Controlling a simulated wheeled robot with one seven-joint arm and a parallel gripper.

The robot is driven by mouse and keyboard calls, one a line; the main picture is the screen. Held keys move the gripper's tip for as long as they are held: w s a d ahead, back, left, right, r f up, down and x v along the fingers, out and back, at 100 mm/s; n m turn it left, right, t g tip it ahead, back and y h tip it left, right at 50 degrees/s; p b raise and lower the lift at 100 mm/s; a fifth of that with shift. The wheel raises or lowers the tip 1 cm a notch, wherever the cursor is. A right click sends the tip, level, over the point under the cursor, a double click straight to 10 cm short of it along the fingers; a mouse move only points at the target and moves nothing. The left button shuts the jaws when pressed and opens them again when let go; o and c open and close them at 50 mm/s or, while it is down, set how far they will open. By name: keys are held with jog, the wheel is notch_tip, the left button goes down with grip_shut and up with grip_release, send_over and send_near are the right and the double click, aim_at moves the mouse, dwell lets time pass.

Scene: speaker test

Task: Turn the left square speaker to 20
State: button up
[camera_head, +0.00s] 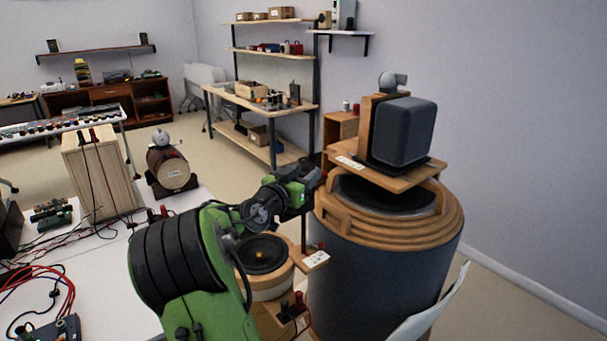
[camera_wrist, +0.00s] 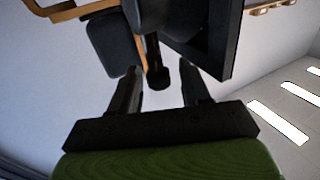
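A dark grey square speaker (camera_head: 403,132) with rounded edges stands on a wooden board on top of a large round speaker (camera_head: 385,270). A grey rounded box, likely this speaker (camera_wrist: 112,42), shows tilted in the wrist view. My gripper (camera_head: 314,178) is left of and below the board in the head view; its fingers are hard to make out there. In the wrist view my gripper (camera_wrist: 161,92) has its two fingers apart. A dark round-ended post (camera_wrist: 158,76) shows between and beyond the fingertips; I cannot tell whether they touch it. No number or dial marking is readable.
A smaller round speaker (camera_head: 263,254) is below my gripper. A tall wooden cabinet (camera_head: 100,174) and a barrel-shaped speaker (camera_head: 170,170) stand on the left. Red and black cables (camera_head: 40,285) lie on the white table. A dark flat-sided panel (camera_wrist: 212,40) is close in the wrist view.

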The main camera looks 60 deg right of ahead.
grip_shut()
jog(key=shift+s+f+n+t+b, duration=0.1)
jog(key=shift+n+t+b, duration=0.25)
jog(key=shift+t+b, duration=0.25)
jog(key=shift+s+f+n+t+b, duration=0.1)
jog(key=shift+n+t+b, duration=0.25)
jog(key=shift+t+b, duration=0.2)
jog(key=n+t, duration=0.1)
jog(key=t, duration=0.1)
jog(key=shift+r+n+t, duration=0.1)
jog(key=shift+n+t, duration=0.25)
jog(key=shift+n, duration=0.05)
jog(key=shift+w+n+t+y, duration=0.2)
jog(key=shift+n+t+y, duration=0.15)
jog(key=shift+t, duration=0.25)
jog(key=shift+o, duration=0.5)
grip_release()
jog(key=shift+a+r, duration=0.1)
